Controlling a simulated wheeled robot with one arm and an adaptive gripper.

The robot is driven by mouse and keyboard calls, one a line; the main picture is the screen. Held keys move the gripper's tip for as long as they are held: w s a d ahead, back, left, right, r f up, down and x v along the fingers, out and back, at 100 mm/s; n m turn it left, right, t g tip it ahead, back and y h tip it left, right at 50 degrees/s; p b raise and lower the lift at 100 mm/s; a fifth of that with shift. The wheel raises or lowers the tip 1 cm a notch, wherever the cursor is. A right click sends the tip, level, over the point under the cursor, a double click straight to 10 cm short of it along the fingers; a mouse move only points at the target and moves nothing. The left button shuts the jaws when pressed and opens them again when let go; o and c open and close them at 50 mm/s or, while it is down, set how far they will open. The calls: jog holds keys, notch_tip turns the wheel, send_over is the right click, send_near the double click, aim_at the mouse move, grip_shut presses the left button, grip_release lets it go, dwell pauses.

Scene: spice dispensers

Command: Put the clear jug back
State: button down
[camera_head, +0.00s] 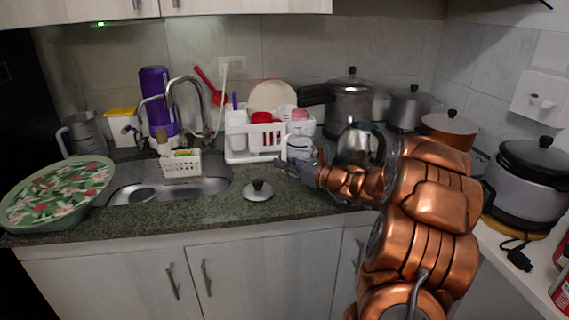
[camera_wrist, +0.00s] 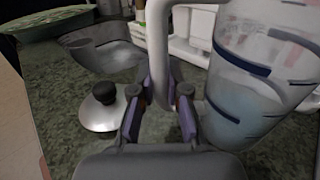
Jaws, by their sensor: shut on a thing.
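The clear jug (camera_head: 300,147) is upright in front of the white dish rack in the head view. In the wrist view the jug (camera_wrist: 262,85) fills the right side, with blue marks on its wall and its pale handle (camera_wrist: 158,45) to the left. My gripper (camera_head: 288,166) is at the jug's handle side. In the wrist view my gripper (camera_wrist: 163,95) has its two fingers closed on the lower part of the handle. The jug's base is partly hidden, and I cannot tell whether it touches the counter.
A silver lid with a black knob (camera_head: 258,190) lies on the counter left of my gripper. The white dish rack (camera_head: 240,147) stands behind. The sink (camera_head: 215,186) and a floral basin (camera_head: 58,195) are left; a kettle (camera_head: 357,146) and pots are right.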

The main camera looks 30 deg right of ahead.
dwell(0.3)
jog(key=c, duration=1.6)
grip_release()
jog(key=shift+f, duration=0.15)
jog(key=shift+c, duration=0.2)
jog(key=o, duration=0.5)
jog(key=shift+c, duration=0.2)
